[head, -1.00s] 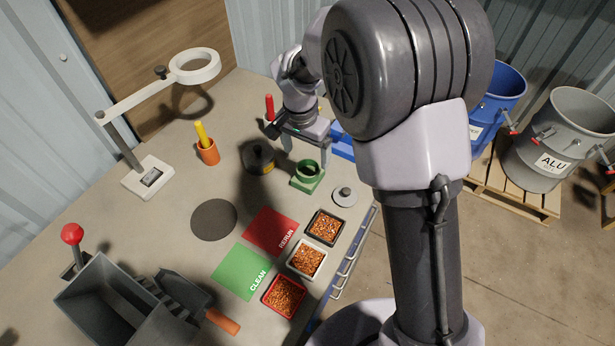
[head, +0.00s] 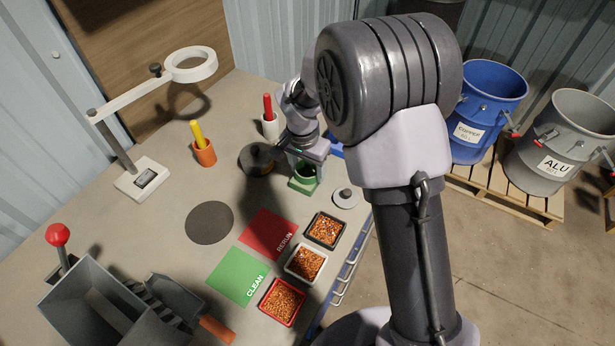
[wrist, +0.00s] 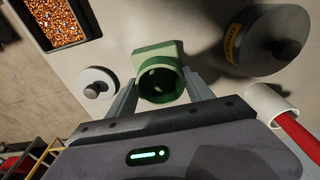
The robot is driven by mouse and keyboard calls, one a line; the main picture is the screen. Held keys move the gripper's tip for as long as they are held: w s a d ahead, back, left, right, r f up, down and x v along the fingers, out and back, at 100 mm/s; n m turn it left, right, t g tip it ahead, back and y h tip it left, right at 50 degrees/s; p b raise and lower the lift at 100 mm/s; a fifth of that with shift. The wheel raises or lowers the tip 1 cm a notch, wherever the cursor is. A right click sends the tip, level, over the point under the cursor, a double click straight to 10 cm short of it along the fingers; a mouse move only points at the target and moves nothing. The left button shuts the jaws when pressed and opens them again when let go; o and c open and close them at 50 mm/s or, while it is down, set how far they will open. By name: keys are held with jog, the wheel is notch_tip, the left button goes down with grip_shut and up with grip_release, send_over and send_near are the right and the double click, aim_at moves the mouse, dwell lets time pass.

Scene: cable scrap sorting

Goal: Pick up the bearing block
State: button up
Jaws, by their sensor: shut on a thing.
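The green bearing block (head: 303,180), a square base with a round ring on top, stands on the bench at its right part. It also shows in the wrist view (wrist: 158,57), with its ring opening facing the camera. My gripper (head: 305,171) is above the block with its fingers down around it. In the wrist view my gripper (wrist: 162,91) has one finger on each side of the ring, shut on the block. The block appears to rest on the bench; whether it is lifted at all I cannot tell.
A black round weight (head: 258,160) lies left of the block and a small grey knobbed disc (head: 345,198) to its right. A white cup with a red handle (head: 269,125) stands behind. Three trays of copper granules, including the black one (head: 325,229), lie in front.

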grip_shut()
